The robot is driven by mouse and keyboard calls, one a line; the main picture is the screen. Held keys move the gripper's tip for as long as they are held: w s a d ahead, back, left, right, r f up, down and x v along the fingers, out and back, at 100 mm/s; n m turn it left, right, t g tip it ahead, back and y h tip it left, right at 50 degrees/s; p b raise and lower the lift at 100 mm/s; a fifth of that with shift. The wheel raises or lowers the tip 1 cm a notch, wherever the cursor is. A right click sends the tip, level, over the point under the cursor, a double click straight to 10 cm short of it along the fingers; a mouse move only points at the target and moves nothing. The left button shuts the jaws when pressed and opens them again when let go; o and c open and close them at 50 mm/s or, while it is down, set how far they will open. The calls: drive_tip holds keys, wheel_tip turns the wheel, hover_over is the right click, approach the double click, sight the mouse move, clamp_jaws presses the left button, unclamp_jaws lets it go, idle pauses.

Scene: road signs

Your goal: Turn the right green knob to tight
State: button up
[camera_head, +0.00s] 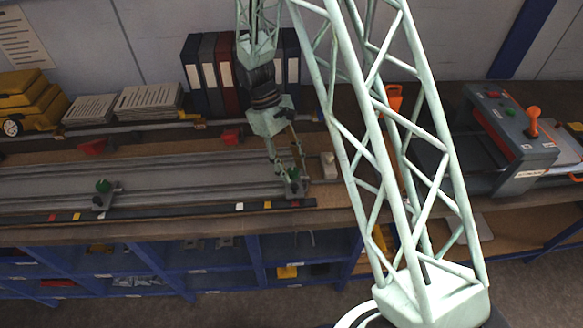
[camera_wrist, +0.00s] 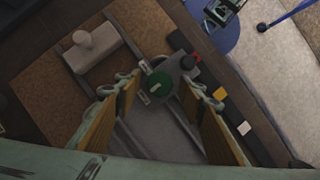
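The right green knob (camera_head: 293,173) sits on a dark clamp at the right end of the grey railed track (camera_head: 200,171). In the wrist view the green knob (camera_wrist: 160,86) shows between the fingertips of my gripper (camera_wrist: 167,92), with a pale mark on its top. My gripper (camera_head: 284,168) points down at the knob in the head view. Its two fingers are spread, with gaps visible on both sides of the knob in the wrist view. I cannot tell how far the fingertips reach down beside it. The left green knob (camera_head: 103,186) stands on its own clamp at the track's left part.
A pale block with a round knob (camera_wrist: 95,42) stands beside the track's end. A control box (camera_head: 515,125) with an orange lever is at the right. Binders (camera_head: 210,75) and paper stacks (camera_head: 148,100) stand behind. Blue shelving (camera_head: 240,262) lies below the bench edge.

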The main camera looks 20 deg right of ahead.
drive_tip(key=shift+c, duration=0.9)
drive_tip(key=c, duration=0.7)
drive_tip(key=shift+o, duration=0.2)
